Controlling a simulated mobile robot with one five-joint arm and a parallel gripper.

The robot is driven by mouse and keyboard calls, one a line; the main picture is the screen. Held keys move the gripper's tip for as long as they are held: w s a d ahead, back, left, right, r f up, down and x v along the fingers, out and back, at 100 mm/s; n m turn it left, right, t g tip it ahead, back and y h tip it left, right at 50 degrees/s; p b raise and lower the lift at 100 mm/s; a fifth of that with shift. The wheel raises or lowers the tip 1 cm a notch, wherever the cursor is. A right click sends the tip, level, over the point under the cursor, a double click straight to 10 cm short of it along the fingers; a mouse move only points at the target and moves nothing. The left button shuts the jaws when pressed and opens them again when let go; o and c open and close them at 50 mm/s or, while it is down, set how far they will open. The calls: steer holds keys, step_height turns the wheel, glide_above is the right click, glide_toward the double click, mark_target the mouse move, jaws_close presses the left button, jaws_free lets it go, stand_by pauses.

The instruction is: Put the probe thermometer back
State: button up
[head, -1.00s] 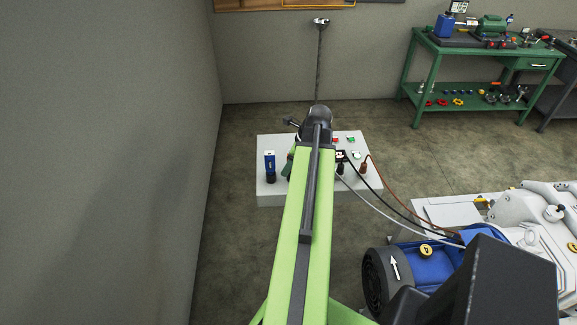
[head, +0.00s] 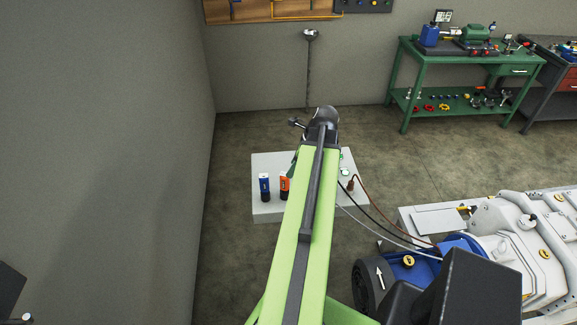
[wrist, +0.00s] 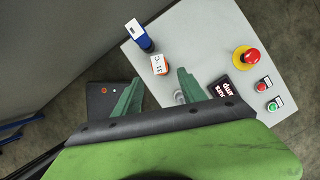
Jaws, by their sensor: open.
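An orange-and-white handheld device with a small readout (wrist: 159,64), which looks like the probe thermometer, stands on the grey console (wrist: 205,30). In the head view it is the orange device (head: 284,186), just left of my arm. My gripper (wrist: 159,77) is open, with its two green fingers spread. In the wrist view the device appears just beyond the gap between the fingertips; I cannot tell the height between them. Nothing is held. In the head view my arm hides most of the fingers.
A blue device (head: 265,187) stands close left of the orange one. Cables run right to the pump (head: 480,240). A wall (head: 100,130) lies left.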

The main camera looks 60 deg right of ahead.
steer(key=w+a+f+n+g, duration=0.1)
steer(key=w+a+n+g, duration=0.2)
steer(key=w+a+n, duration=1.9)
steer(key=a+n, duration=0.4)
steer(key=a, duration=1)
steer(key=w+a+n+g+h, duration=0.1)
steer(key=w+a+n, duration=0.2)
steer(key=a+n, duration=0.4)
steer(key=a, duration=0.8)
steer(key=shift+w+a+f, duration=0.2)
steer(key=shift+a+f, duration=0.15)
steer(key=shift+f, duration=0.05)
